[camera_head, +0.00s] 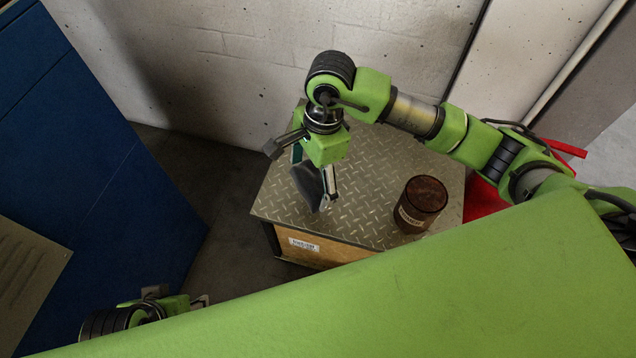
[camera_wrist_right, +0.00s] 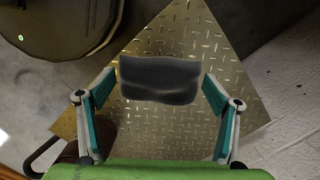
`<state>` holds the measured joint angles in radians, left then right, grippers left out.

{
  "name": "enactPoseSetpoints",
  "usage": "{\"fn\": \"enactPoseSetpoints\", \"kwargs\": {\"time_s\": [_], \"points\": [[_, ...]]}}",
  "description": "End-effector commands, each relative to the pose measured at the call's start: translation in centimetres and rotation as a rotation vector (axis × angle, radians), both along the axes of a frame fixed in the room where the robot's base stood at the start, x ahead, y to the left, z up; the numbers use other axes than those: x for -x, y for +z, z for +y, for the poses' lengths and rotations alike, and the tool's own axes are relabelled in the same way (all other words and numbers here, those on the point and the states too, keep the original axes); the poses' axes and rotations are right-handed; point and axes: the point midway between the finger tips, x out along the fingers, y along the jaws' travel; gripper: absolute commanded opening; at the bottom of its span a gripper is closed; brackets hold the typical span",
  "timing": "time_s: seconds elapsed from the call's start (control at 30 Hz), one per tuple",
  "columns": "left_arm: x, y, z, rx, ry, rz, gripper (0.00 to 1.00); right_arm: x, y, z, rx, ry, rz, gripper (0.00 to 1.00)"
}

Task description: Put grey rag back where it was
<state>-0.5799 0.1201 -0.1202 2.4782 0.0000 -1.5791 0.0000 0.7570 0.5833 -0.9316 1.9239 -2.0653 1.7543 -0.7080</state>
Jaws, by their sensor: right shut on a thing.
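The grey rag (camera_head: 306,186) is in my right gripper (camera_head: 318,192), above the left part of the metal-topped box (camera_head: 355,215). In the right wrist view the rag (camera_wrist_right: 160,80) spans the space between the two finger pads of the right gripper (camera_wrist_right: 157,92), dark grey and slightly wavy. The gap between the rag and the metal top is hard to judge. My left gripper (camera_head: 185,303) shows only partly at the lower left, and its fingers are too hidden to read.
A brown cylindrical canister (camera_head: 422,203) with a label stands on the right part of the metal top. A blue cabinet (camera_head: 95,165) is on the left, a white wall (camera_head: 235,60) behind. Something red (camera_head: 483,198) is right of the box. The top's middle is clear.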

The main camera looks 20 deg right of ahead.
Motion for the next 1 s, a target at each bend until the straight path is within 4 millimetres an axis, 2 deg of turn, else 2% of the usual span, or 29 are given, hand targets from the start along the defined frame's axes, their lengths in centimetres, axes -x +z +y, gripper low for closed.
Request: {"fn": "enactPoseSetpoints", "kwargs": {"time_s": [0.03, 0.1, 0.37, 0.63, 1.0], "points": [[0.0, -0.3, 0.0, 0.0, 0.0, -0.001, 0.4, -0.5, -1.2, -0.6, 0.002, -0.005, 0.002, 0.66], [0.0, -0.6, 0.0, 0.0, 0.0, 0.0, 0.4, -1.2, -2.1, -1.1, 0.0, -0.004, 0.002, 0.66], [0.0, -0.9, 0.0, 0.0, 0.0, -0.001, 0.4, -2.2, -3.6, -2.0, 0.001, -0.001, 0.0, 0.66], [0.0, -1.8, 0.0, 0.0, 0.0, -0.001, 0.4, -2.5, -7.2, -2.3, -0.001, 0.0, 0.001, 0.66], [-0.1, -1.7, 0.0, 0.001, 0.0, -0.007, 0.4, -2.6, -7.3, -2.4, 0.001, 0.001, -0.002, 0.66]]}}
